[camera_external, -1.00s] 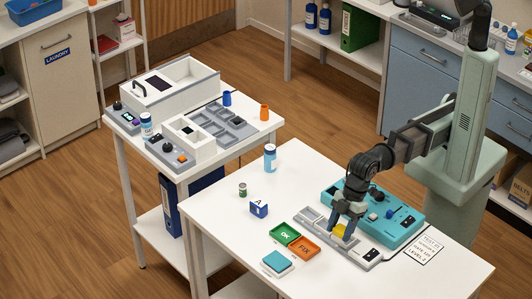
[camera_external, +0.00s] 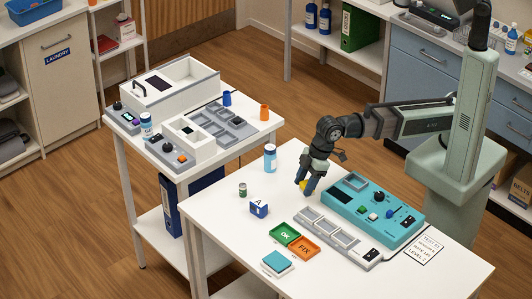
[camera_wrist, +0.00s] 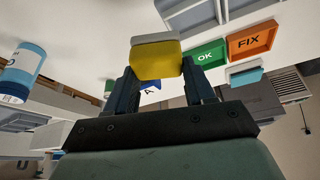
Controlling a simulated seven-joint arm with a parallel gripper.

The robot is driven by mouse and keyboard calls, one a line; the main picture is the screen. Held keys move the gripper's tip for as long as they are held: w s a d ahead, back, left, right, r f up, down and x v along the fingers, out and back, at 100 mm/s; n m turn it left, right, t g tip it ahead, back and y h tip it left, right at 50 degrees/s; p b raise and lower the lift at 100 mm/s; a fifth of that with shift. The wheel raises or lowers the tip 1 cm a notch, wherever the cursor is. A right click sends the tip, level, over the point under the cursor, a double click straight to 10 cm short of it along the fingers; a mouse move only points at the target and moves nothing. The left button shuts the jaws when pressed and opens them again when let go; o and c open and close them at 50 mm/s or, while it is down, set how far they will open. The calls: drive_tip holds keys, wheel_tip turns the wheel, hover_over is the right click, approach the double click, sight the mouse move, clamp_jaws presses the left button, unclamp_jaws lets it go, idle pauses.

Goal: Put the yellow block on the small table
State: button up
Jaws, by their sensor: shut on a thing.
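My gripper (camera_external: 306,188) is shut on the yellow block (camera_external: 303,184) and holds it above the white front table (camera_external: 225,222), left of the teal console. In the wrist view the yellow block (camera_wrist: 156,58) sits between the two dark fingertips, its top edge greyish. In the external view my fingers hide most of the block. The smaller white table (camera_external: 238,143) stands at the back left, with a grey compartment tray (camera_external: 221,124), white boxes and an orange cup (camera_external: 264,112) on it.
A blue-white bottle (camera_external: 270,158), a small green can (camera_external: 242,190) and a blue block marked A (camera_external: 259,209) stand left of my gripper. Green OK (camera_external: 285,234) and orange FIX (camera_external: 304,248) trays lie in front. A grey tray (camera_external: 340,237) borders the teal console (camera_external: 372,208).

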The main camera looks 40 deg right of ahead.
drive_tip(key=w+d+f+m+t+h, duration=0.1)
drive_tip(key=w+d+m, duration=0.3)
drive_tip(key=w+d, duration=1)
drive_tip(key=w+d+f+m+t+h, duration=0.1)
drive_tip(key=w+d+m, duration=0.2)
drive_tip(key=w+d, duration=1.1)
drive_tip(key=w+d+m, duration=0.2)
drive_tip(key=w+d, duration=0.2)
drive_tip(key=d, duration=0.7)
drive_tip(key=w+d+m+h, duration=0.1)
drive_tip(key=w+d+m, duration=0.2)
drive_tip(key=d, duration=0.9)
drive_tip(key=w+d+f+m+t+h, duration=0.1)
drive_tip(key=w+d, duration=0.5)
drive_tip(key=d, duration=0.6)
drive_tip(key=shift+w+m, duration=0.4)
drive_tip(key=shift+m, duration=0.4)
drive_tip(key=shift+a, duration=0.1)
